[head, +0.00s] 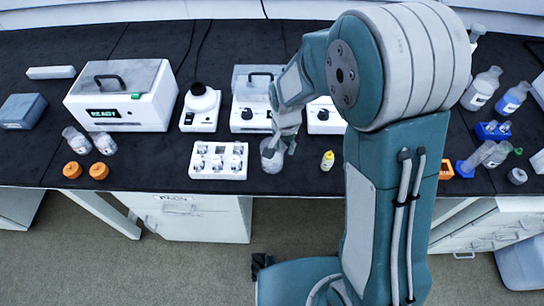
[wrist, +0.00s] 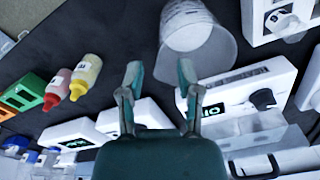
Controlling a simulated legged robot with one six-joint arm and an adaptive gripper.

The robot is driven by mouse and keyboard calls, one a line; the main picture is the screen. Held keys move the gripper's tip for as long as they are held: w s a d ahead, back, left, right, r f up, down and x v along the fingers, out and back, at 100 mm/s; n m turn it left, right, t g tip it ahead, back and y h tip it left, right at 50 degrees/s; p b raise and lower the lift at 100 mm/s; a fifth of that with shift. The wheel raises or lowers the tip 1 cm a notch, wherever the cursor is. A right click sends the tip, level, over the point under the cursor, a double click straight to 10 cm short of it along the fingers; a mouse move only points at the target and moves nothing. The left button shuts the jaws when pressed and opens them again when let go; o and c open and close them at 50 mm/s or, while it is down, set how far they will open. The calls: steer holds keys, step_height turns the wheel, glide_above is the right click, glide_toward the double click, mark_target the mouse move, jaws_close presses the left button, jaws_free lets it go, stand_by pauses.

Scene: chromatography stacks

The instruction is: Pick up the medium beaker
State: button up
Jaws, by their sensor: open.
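The medium beaker (head: 271,160) is a clear, empty-looking vessel standing on the dark bench near its front edge. In the wrist view the beaker (wrist: 197,45) is beyond the fingertips, mostly toward the right finger. My gripper (head: 284,145) is at the beaker's upper right in the head view, with its fingers low over the rim area. In the wrist view my gripper (wrist: 160,76) has its two fingers spread apart with nothing held between them. The right fingertip overlaps the beaker's outline; I cannot tell whether it touches.
A white block with several vials (head: 218,160) stands close left of the beaker. A small yellow bottle (head: 327,161) stands to the right. White instruments, one a stirrer-like unit (head: 248,116), stand behind. Bottles and orange caps (head: 99,171) sit farther off on the bench.

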mark_target(283, 156)
step_height(283, 156, down, 4)
steer(key=shift+s+a+f, duration=0.1)
steer(key=shift+f, duration=0.15)
jaws_close()
steer(key=shift+r, duration=0.2)
